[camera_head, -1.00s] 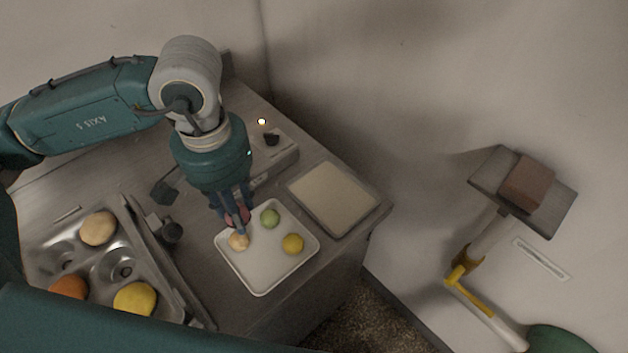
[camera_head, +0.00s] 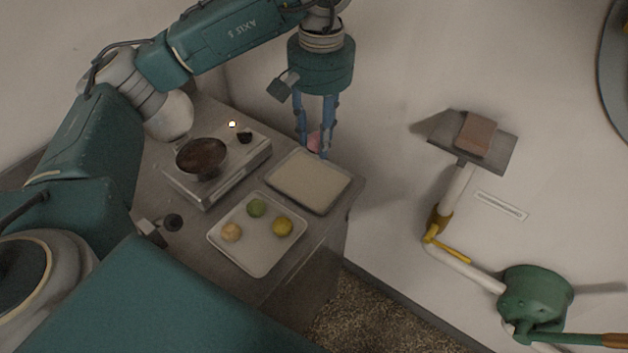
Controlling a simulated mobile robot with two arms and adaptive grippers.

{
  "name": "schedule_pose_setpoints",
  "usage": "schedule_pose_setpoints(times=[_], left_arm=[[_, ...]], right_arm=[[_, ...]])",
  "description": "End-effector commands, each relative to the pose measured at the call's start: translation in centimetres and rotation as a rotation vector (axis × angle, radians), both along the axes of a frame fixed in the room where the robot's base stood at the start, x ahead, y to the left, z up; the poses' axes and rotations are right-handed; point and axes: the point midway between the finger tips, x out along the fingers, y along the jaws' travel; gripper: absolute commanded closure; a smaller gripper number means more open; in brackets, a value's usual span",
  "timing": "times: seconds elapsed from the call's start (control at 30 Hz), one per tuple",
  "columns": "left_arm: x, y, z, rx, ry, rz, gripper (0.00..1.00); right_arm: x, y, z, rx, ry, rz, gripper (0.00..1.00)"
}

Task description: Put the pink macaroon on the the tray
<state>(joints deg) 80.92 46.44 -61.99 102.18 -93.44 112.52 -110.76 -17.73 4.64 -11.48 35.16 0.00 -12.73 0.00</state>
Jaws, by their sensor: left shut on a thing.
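My left gripper (camera_head: 315,143) points down with its blue fingers shut on the pink macaroon (camera_head: 314,142). The macaroon shows between the fingers, partly hidden by them. In the picture it is just above the back edge of the beige rectangular tray (camera_head: 307,181); how high it hangs I cannot tell. The beige tray looks empty. A white tray (camera_head: 261,265) in front of it holds a green macaroon (camera_head: 256,207), a yellow macaroon (camera_head: 282,227) and a peach macaroon (camera_head: 231,232). My right gripper is not in view.
A cooker (camera_head: 210,192) with a dark pan (camera_head: 202,157) stands left of the beige tray. The counter ends right of the trays. A wall shelf with a brown block (camera_head: 477,134) is at the right, above a green object (camera_head: 537,296).

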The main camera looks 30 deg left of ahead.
Motion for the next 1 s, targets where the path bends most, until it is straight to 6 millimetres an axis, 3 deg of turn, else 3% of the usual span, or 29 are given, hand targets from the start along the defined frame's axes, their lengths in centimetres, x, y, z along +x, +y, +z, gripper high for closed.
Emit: schedule_pose_setpoints(times=[0.13,0.27,0.37,0.8,1.0], left_arm=[[1.5,1.0,1.4,-0.012,0.011,0.051,0.79],[1.9,1.2,0.9,-0.016,0.019,0.063,0.79],[1.8,1.2,-1.1,-0.016,0.023,0.063,0.79],[1.7,1.3,-11.8,-0.014,0.022,0.065,0.79],[1.9,1.3,-13.9,-0.016,0.016,0.065,0.79]], right_arm=[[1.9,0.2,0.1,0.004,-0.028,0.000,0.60],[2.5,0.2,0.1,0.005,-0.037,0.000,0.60],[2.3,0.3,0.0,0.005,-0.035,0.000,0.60],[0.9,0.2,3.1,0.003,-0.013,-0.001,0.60],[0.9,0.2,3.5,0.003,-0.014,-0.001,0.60]])
